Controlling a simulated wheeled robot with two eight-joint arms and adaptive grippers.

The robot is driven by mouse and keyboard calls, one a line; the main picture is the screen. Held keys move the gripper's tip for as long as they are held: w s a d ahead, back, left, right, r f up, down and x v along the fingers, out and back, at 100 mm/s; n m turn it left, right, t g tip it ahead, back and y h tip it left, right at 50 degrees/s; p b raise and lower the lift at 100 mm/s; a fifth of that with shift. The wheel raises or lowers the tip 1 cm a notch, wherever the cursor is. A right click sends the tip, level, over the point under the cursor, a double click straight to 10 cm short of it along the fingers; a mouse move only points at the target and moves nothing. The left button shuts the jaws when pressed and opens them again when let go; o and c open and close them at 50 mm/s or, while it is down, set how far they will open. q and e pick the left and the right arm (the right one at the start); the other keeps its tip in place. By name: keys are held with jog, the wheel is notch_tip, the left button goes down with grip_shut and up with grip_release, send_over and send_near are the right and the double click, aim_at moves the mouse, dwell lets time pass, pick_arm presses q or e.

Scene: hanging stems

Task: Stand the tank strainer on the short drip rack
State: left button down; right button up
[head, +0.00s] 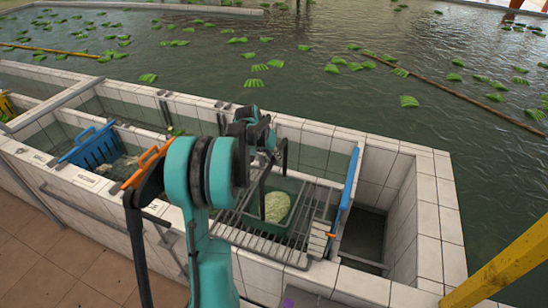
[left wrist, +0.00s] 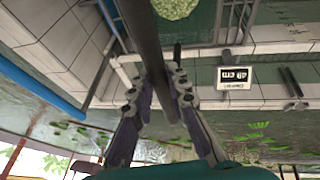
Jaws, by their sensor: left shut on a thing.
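The tank strainer (head: 250,213) appears as a green-walled basket holding a pale green lump (head: 275,206); the lump also shows at the top of the left wrist view (left wrist: 173,6). Its dark handle (left wrist: 147,45) rises from the basket and runs between the fingers of my left gripper (left wrist: 155,92), which is shut on it. In the head view this gripper (head: 262,148) is above the basket, partly hidden by my arm. The short drip rack (head: 262,247), of metal bars, lies around and under the basket. I cannot tell whether the basket touches it. My right gripper is not in view.
White tiled tank walls (head: 428,205) enclose the rack. A blue board (head: 346,190) stands at its right, beside an empty deep compartment (head: 364,236). A yellow post (head: 510,262) is at lower right. Open water lies beyond.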

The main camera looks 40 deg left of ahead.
pick_arm(q)
jog(key=shift+f, duration=0.1)
jog(key=c, duration=1.4)
grip_release()
jog(key=v, duration=1.2)
